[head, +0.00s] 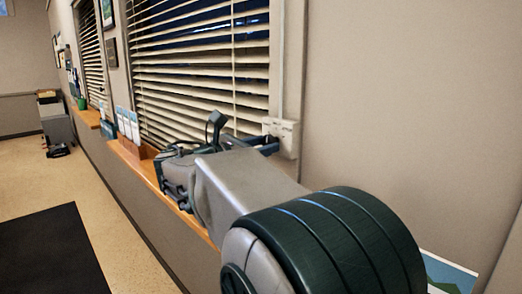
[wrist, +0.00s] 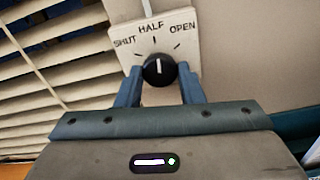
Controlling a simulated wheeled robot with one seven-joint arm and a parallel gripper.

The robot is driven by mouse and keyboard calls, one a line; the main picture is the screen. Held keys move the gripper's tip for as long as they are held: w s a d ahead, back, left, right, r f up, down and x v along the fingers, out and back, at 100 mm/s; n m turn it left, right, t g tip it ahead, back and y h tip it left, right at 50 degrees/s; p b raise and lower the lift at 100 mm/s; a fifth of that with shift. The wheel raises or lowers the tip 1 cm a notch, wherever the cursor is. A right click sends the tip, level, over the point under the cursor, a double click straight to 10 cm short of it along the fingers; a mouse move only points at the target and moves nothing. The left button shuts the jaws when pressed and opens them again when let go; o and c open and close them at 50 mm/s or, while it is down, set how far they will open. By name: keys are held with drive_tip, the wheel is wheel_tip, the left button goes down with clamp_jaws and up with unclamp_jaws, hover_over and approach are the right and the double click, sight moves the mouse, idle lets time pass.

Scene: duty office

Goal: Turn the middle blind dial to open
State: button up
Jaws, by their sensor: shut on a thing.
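The blind dial (wrist: 159,70) is a round black knob with a white pointer line, on a cream plate (wrist: 186,60) marked SHUT, HALF and OPEN. The pointer stands nearly upright, at about HALF. My gripper (wrist: 161,86) has one blue finger on each side of the knob and is shut on it. In the head view the plate (head: 290,138) is on the wall at the window's right edge, with my gripper (head: 268,144) against it; the knob is hidden there. The blind (head: 195,65) beside it has tilted slats with dark gaps between them.
A wooden sill (head: 133,155) runs under the window, with a leaflet holder (head: 128,124) on it. A second blind (head: 92,55) is farther left. A dark mat (head: 50,250) lies on the floor. Bare wall (head: 400,90) is right of the plate.

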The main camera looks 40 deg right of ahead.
drive_tip(key=m+b, duration=0.9)
drive_tip(key=m, duration=0.1)
drive_tip(key=shift+w+f, duration=0.1)
drive_tip(key=shift+m, duration=0.3)
idle(0.3)
drive_tip(key=o, duration=1)
drive_tip(key=shift+a, duration=0.1)
drive_tip(key=s+a, duration=0.1)
drive_tip(key=a, duration=1.2)
drive_tip(key=shift+a, duration=0.3)
